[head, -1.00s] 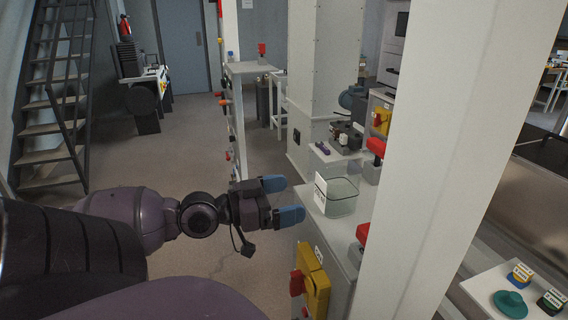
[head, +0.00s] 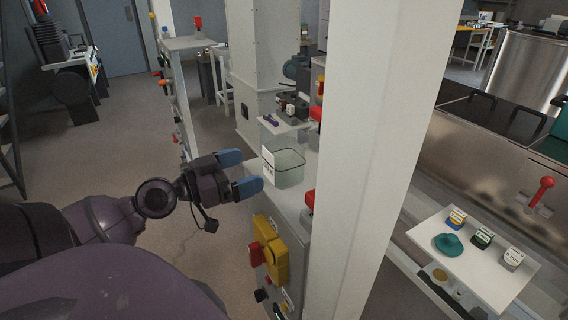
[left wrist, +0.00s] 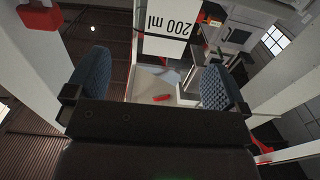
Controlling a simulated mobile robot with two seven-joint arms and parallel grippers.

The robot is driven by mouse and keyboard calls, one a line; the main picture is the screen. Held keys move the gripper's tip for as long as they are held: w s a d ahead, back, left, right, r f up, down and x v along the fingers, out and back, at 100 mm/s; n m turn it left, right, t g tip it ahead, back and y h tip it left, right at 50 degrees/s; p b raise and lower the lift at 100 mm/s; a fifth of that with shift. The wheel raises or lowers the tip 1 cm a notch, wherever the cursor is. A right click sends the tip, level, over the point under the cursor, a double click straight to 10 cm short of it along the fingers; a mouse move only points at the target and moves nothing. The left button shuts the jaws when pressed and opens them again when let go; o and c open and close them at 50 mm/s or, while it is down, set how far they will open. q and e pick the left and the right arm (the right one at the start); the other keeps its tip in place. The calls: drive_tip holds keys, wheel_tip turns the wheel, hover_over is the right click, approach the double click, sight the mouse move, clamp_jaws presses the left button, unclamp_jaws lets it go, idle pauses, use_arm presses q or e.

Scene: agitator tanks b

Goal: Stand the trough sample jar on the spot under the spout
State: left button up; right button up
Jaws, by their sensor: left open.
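A clear, open glass vessel (head: 290,172) with a white label stands on a pale ledge (head: 291,206) left of the white post in the head view. The label (left wrist: 167,30) reads "200 ml" upside down in the left wrist view. My left gripper (head: 248,172) is open and empty, its blue fingers pointing at the vessel's label side, just short of it. In the left wrist view the label lies beyond and between the spread fingers (left wrist: 155,68). Small labelled jars (head: 481,238) stand on a white tray at the right; their writing is too small to read. I cannot make out the spout or its spot.
The thick white post (head: 365,150) stands between the vessel and the white tray (head: 481,282). A teal lid-like piece (head: 447,244) lies on the tray. A yellow switch box (head: 271,250) with a red knob is below the ledge. Open floor (head: 110,150) lies at left.

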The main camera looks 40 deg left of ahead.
sight(270, 158)
use_arm(q)
drive_tip(key=p+x, duration=0.1)
drive_tip(key=x, duration=0.2)
drive_tip(key=shift+r+p, duration=0.25)
drive_tip(key=shift+p, duration=0.15)
drive_tip(key=shift+w+d+f+p, duration=0.1)
drive_tip(key=shift+w+d+p, duration=0.15)
drive_tip(key=shift+w, duration=0.7)
drive_tip(key=p+x, duration=0.2)
drive_tip(key=x, duration=0.2)
drive_tip(key=shift+w+p, duration=0.1)
drive_tip(key=shift+p, duration=0.2)
drive_tip(key=shift+w+d, duration=0.15)
drive_tip(key=shift+w, duration=0.35)
use_arm(e)
wheel_tip(270, 158, up, 6)
drive_tip(key=shift+w+f, duration=0.1)
use_arm(q)
drive_tip(key=c, duration=1)
use_arm(e)
drive_tip(key=shift+w, duration=0.2)
